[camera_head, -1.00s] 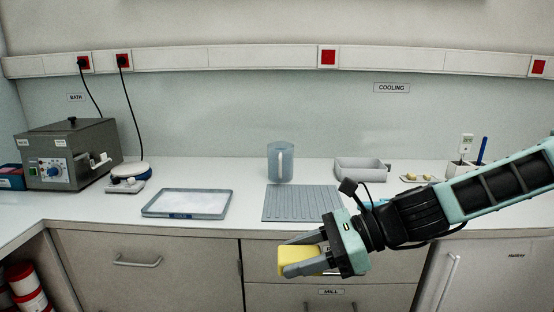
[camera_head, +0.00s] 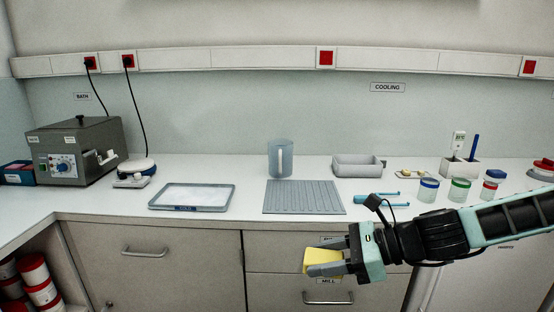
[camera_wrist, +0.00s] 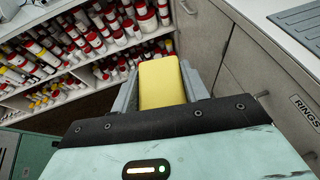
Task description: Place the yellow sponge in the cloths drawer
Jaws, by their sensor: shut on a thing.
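My gripper (camera_head: 328,263) is shut on the yellow sponge (camera_head: 316,256), holding it in front of the cabinet, below the worktop. The sponge also shows between the two fingers in the wrist view (camera_wrist: 161,82). Behind the gripper are two stacked drawers. The lower drawer (camera_head: 290,296) is labelled MILL and is shut. The upper drawer (camera_head: 270,252) looks shut, and its label is partly hidden by the gripper. In the wrist view a label reading RINGS (camera_wrist: 304,108) shows on a front at the right. I cannot read a cloths label in either view.
A bath unit (camera_head: 76,152) stands at the left. Shelves of bottles (camera_wrist: 85,40) show in the wrist view.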

